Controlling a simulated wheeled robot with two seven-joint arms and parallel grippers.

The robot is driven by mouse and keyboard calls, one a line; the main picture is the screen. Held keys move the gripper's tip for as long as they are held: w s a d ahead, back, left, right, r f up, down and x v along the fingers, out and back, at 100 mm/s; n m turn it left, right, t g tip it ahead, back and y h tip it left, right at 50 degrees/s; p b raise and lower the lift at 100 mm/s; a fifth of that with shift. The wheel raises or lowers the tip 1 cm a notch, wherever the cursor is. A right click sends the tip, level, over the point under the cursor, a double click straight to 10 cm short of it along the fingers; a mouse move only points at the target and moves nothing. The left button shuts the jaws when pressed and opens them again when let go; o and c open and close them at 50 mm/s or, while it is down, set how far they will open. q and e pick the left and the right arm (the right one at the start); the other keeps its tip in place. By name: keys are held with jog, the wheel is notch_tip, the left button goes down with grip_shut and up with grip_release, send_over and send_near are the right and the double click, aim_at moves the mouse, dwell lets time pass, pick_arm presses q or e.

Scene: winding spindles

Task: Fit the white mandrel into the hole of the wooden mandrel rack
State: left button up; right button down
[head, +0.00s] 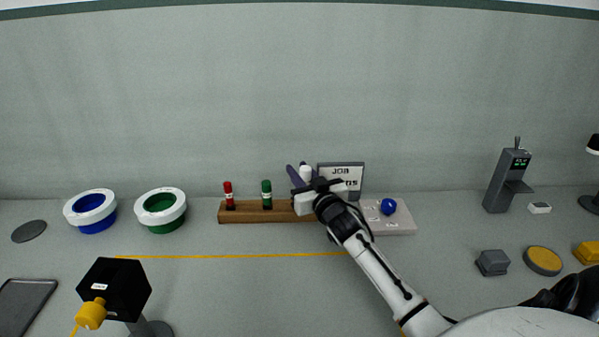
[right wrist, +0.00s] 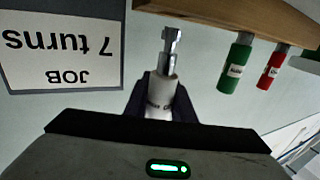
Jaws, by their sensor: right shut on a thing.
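The white mandrel (head: 306,172) shows as a pale top just above the right part of the wooden mandrel rack (head: 290,217) in the head view. My right gripper (head: 301,175) is shut on it. In the right wrist view, which is upside down, the white mandrel (right wrist: 160,92) sits between the dark fingers, its bare metal shank pointing toward the rack (right wrist: 235,18). The shank's tip shows in full, apart from the rack's visible edge. A red mandrel (head: 229,195) and a green mandrel (head: 266,194) stand upright in the rack. The free hole is not visible.
A sign reading JOB 7 turns (right wrist: 62,45) stands behind my right gripper. A pale block with a blue knob (head: 388,206) lies right of the rack. The table's middle front is clear.

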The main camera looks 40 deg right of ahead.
jog(key=shift+f+b, duration=0.65)
jog(key=shift+f, duration=0.3)
jog(key=shift+r+p, duration=0.55)
jog(key=shift+p, duration=0.2)
jog(key=shift+p, duration=0.45)
dwell(1.3)
jog(key=shift+f+b, duration=0.4)
jog(key=shift+f, duration=0.15)
jog(key=c, duration=1.5)
grip_release()
jog(key=shift+o, duration=0.3)
jog(key=shift+f, duration=0.1)
jog(key=shift+s+f, duration=0.1)
